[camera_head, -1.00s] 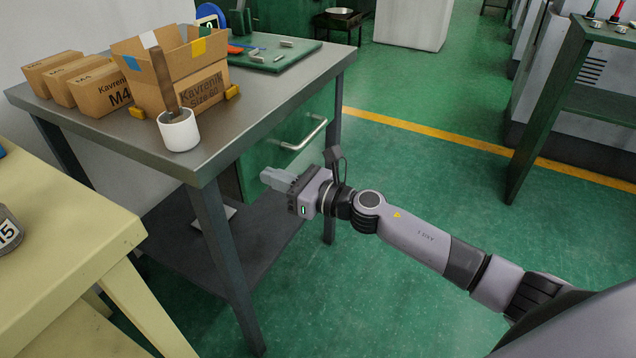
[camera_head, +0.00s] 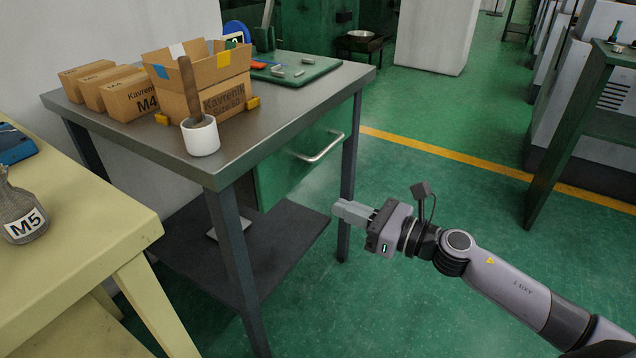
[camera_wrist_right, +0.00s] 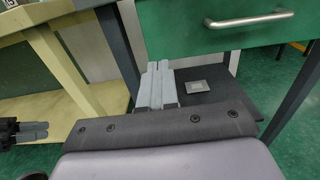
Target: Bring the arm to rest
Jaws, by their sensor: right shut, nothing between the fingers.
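My right gripper (camera_head: 339,208) is in the head view, in front of the grey workbench's right front leg, below the height of the bench top. Its fingers are shut with nothing between them. The right wrist view shows the same shut fingers (camera_wrist_right: 156,86) pointing towards the bench's lower shelf, apart from any object. At the left edge of the right wrist view, the two grey fingers of my left gripper (camera_wrist_right: 33,131) lie close together and look empty. The left arm is not in the head view.
The grey workbench (camera_head: 240,158) carries cardboard boxes (camera_head: 205,90), a white cup (camera_head: 201,137) with a brown handle in it, and a green mat (camera_head: 310,72). A yellow table (camera_head: 100,220) with an M5 bag (camera_head: 22,215) is at left.

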